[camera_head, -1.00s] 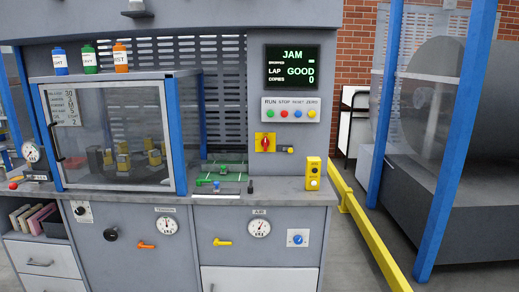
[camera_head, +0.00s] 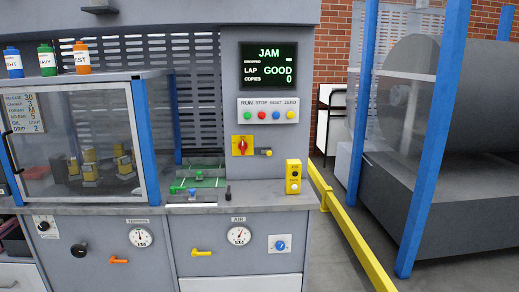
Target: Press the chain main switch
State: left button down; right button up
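A red rotary switch (camera_head: 242,146) sits on a yellow plate on the grey machine's upright panel, below the button strip. A small yellow box (camera_head: 293,177) with a dark button above a pale one stands on the counter to its lower right. Their labels are too small to read, so I cannot tell which is the chain main switch. Neither of my grippers is in view.
A display (camera_head: 268,65) reads JAM, LAP GOOD, COPIES 0. A button strip (camera_head: 268,110) is below it. The grey counter (camera_head: 255,192) runs underneath, with a glazed cabinet (camera_head: 80,140) at left. A yellow rail (camera_head: 345,235) and blue post (camera_head: 435,140) stand at right.

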aim_at(242, 145)
jog(key=i+j+z, duration=0.25)
jog(key=i+z, duration=0.15)
jog(key=i+j+z, duration=0.45)
jog(key=k+l, duration=0.05)
jog(key=l, duration=0.05)
